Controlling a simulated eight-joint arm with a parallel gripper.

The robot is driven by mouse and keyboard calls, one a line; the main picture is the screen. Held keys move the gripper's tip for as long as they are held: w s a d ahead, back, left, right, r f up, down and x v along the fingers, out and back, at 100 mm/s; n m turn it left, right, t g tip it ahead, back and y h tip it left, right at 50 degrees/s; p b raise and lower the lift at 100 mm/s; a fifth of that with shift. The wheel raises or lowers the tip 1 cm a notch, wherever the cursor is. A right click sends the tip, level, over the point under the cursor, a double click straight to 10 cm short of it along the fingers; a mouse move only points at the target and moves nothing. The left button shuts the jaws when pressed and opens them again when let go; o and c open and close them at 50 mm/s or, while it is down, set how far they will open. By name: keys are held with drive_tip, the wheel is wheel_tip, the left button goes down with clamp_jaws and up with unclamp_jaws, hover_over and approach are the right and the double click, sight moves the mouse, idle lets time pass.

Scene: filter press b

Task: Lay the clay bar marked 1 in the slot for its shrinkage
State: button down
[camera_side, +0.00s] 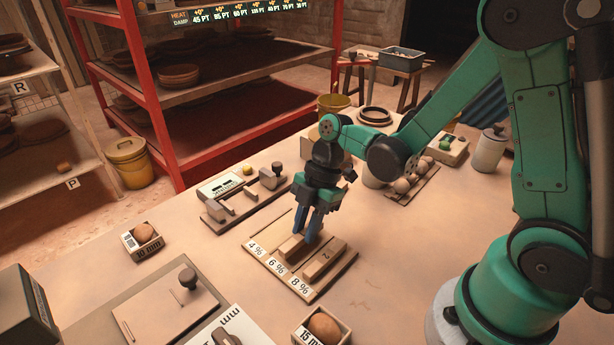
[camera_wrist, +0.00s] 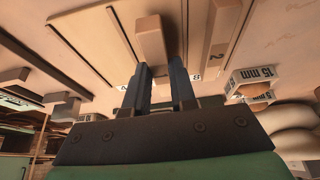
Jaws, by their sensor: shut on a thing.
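The slotted tray (camera_side: 269,230) lies on the table, its front marked 4 %, 6 % and 8 %. My gripper (camera_side: 308,228) points down over the middle of it, shut on a plain clay bar (camera_side: 291,247). The bar lines up with the 6 % lane; I cannot tell whether it rests in the slot or is just above. The 4 % lane looks empty.
A measuring device (camera_side: 240,195) stands behind the tray. Small boxes with balls, marked 10 mm (camera_side: 143,240) and 15 mm (camera_side: 322,329), stand left and in front. A board with a dark knob (camera_side: 165,305) lies front left. The table right of the tray is clear.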

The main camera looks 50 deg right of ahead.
drive_tip(key=shift+f, duration=0.4)
drive_tip(key=shift+f, duration=0.15)
idle(0.4)
drive_tip(key=c, duration=0.6)
unclamp_jaws()
drive_tip(key=shift+c, duration=0.2)
